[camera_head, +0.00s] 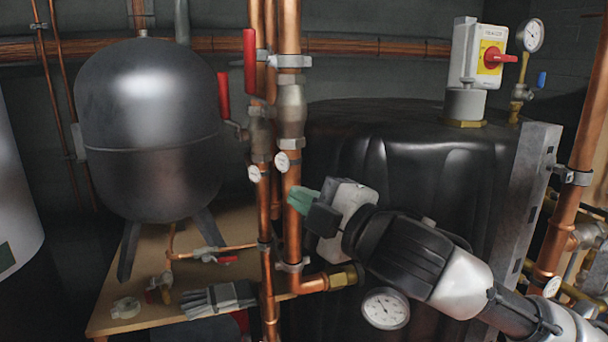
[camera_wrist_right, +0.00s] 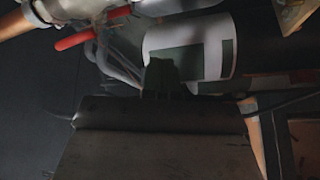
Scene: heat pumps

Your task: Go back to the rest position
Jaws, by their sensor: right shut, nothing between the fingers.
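My right arm comes in from the lower right in the head view. Its gripper (camera_head: 303,200), with green fingertips, is shut and empty. It points left, in front of the copper pipes and the dark tank (camera_head: 420,160). In the right wrist view the shut fingers (camera_wrist_right: 162,75) show dark at the middle, in front of a white cylinder (camera_wrist_right: 215,40) with a dark label. My left gripper is not in view.
Vertical copper pipes (camera_head: 263,210) with red lever handles (camera_head: 250,60) stand close left of the gripper. A dark round vessel (camera_head: 148,130) stands on a wooden table (camera_head: 110,300) with grey gloves (camera_head: 217,299). A gauge (camera_head: 386,308) sits below my arm. A switch box with red knob (camera_head: 478,55) is at upper right.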

